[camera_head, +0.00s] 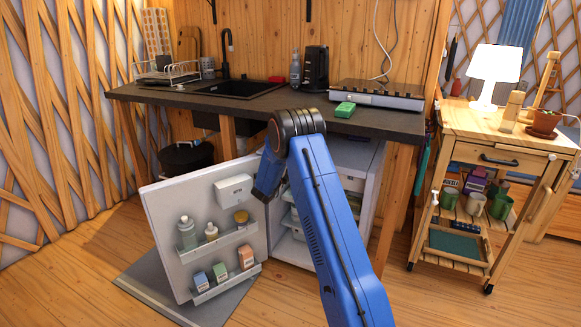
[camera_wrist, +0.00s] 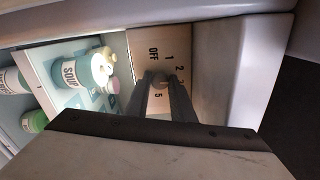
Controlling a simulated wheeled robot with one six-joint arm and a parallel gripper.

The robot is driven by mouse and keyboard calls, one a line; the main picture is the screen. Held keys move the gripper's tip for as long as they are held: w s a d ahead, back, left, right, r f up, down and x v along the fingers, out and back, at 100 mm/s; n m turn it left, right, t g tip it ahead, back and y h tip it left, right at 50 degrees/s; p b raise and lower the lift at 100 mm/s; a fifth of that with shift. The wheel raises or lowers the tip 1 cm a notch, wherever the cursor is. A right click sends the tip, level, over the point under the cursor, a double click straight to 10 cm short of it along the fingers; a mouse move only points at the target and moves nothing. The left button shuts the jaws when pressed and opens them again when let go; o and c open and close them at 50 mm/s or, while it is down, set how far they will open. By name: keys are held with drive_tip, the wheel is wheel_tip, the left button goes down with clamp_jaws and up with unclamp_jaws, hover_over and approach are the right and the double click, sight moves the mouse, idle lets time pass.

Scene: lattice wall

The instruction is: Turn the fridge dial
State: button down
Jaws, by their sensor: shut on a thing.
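The fridge (camera_head: 358,158) stands under the counter with its white door (camera_head: 160,225) wide open to the left. The small dark dial (camera_wrist: 158,78) sits in the middle of this plate. My gripper (camera_wrist: 160,88) is shut on the dial, with a dark finger on each side of it. The dial's pointer cannot be made out.
The open door holds bottles (camera_head: 187,232) and small cartons (camera_head: 221,272) on its shelves. In the wrist view, a soup bottle (camera_wrist: 75,70) stands close to the dial plate. The dark countertop (camera_head: 270,100) overhangs the fridge. A wooden cart (camera_head: 490,150) stands at the right.

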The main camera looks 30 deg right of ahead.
drive_tip(key=m, duration=1.1)
drive_tip(key=shift+f, duration=0.15)
idle(0.3)
drive_tip(key=c, duration=1.5)
unclamp_jaws()
drive_tip(key=shift+c, duration=0.2)
drive_tip(key=v, duration=0.7)
drive_tip(key=shift+s+a, duration=0.2)
